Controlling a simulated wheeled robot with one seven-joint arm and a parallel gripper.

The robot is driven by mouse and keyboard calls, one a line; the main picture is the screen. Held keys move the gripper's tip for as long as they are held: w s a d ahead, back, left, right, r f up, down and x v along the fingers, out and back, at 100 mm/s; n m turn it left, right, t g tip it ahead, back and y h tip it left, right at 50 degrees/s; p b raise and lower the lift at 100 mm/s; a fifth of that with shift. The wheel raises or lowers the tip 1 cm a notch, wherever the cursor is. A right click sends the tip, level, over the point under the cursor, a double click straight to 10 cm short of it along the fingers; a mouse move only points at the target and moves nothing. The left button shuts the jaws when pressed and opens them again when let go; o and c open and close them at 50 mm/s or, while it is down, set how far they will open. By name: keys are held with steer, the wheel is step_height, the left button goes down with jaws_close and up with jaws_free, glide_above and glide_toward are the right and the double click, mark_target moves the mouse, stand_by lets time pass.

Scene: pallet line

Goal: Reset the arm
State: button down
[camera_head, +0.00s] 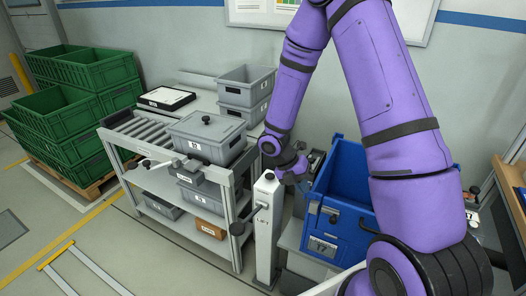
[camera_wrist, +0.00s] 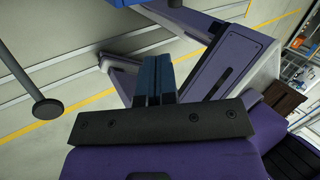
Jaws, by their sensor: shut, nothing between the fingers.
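My purple arm reaches in from the right in the head view and bends down beside the blue crate (camera_head: 345,190). My gripper (camera_head: 303,184) is small and partly hidden there, between a white post (camera_head: 265,232) and the crate's left side. In the wrist view the blue fingers of my gripper (camera_wrist: 151,72) are together, with nothing seen between them. Whether the gripper touches the crate or the post cannot be told.
A grey lidded box (camera_head: 207,137) sits on the roller cart (camera_head: 150,128), left of the post. Another grey bin (camera_head: 246,85) stands behind it. Green crates (camera_head: 75,105) are stacked on a pallet at far left.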

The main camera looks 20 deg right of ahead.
steer(key=s+a+r+m+t+y, duration=0.1)
steer(key=s+r+m+t, duration=0.1)
steer(key=r+m, duration=0.7)
steer(key=s+a+r+m+t, duration=0.15)
steer(key=r+m, duration=0.25)
steer(key=r, duration=0.9)
steer(key=s+a+r+m+t+y, duration=0.2)
steer(key=s+r+m+t, duration=0.1)
steer(key=s+r+m, duration=0.4)
steer(key=s+a+r+m+t+y, duration=0.1)
steer(key=s+a+r+m+t, duration=0.1)
steer(key=s+r+m, duration=0.5)
steer(key=shift+s+r+t+y, duration=0.3)
steer(key=shift+s+t+y, duration=0.1)
steer(key=shift+s+t, duration=0.35)
steer(key=shift+d, duration=0.1)
